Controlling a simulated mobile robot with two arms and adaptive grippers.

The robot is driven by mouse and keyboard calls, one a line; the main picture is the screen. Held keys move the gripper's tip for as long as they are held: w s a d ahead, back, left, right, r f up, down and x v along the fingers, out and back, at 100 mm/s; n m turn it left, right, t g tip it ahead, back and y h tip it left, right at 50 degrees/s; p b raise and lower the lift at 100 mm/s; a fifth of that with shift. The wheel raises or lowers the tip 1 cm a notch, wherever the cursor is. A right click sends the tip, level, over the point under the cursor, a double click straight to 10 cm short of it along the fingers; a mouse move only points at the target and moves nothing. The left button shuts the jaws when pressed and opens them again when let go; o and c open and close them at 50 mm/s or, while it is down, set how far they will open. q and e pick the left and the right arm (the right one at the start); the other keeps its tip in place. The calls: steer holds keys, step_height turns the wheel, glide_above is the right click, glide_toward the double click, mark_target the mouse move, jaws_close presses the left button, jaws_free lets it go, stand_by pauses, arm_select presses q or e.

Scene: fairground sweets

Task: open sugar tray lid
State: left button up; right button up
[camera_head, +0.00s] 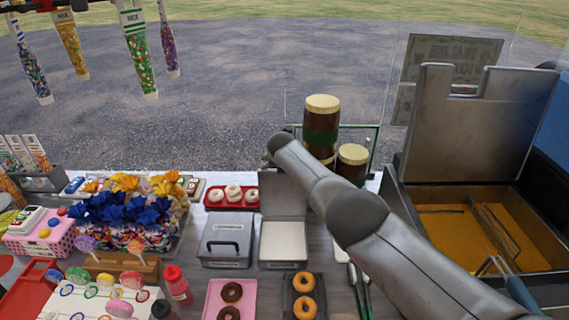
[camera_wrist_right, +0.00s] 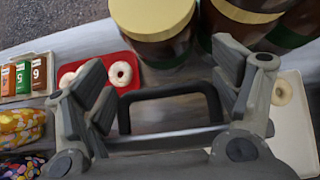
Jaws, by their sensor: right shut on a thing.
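The sugar tray (camera_head: 283,243) stands open in the head view, with a pale, whitish inside. Its grey metal lid (camera_head: 283,195) stands about upright at the tray's back edge. My right arm reaches in from the lower right to behind the lid, and my right gripper is mostly hidden there. The grey lid surface shows at the bottom of that view. My left gripper is not in view.
A second grey tray with a closed, handled lid (camera_head: 226,242) stands directly left. A red tray of white donuts (camera_head: 231,206) is behind it. Brown jars with gold lids (camera_head: 321,120) stand behind, close to my right arm. Donut trays (camera_head: 212,300) lie in front; a fryer (camera_head: 480,235) is at right.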

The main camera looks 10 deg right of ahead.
steer(key=shift+s+a+f, duration=0.1)
steer(key=shift+s+f, duration=0.2)
steer(key=shift+f, duration=0.35)
steer(key=shift+s+a+f, duration=0.1)
steer(key=shift+s+f, duration=0.15)
steer(key=shift+f, duration=0.35)
steer(key=o, duration=1.1)
steer(key=shift+o, duration=0.4)
steer(key=shift+a, duration=0.1)
steer(key=shift+r, duration=0.5)
steer(key=w+r+v, duration=0.1)
steer(key=v, duration=1.1)
